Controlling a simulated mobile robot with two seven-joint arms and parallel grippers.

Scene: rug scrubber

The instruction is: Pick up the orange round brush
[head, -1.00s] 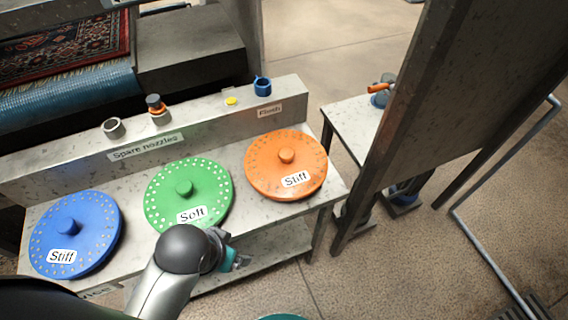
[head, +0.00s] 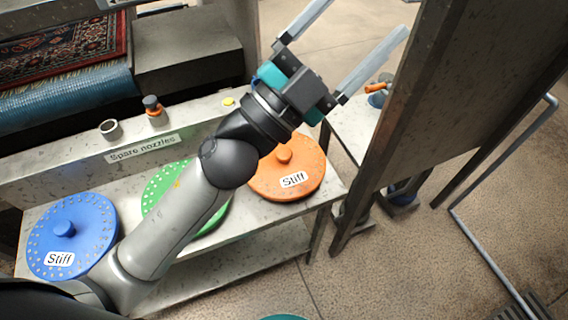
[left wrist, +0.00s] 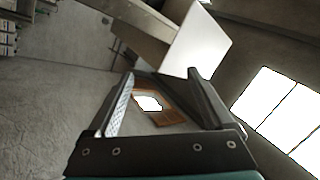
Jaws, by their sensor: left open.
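My right gripper is not in view.
A green brush (head: 164,190), partly hidden by my arm, and a blue brush (head: 72,236) share the bench (head: 270,222). A ledge (head: 72,152) with nozzles runs behind them. A dark upright panel (head: 430,90) stands at the right, beside a small table (head: 354,126).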

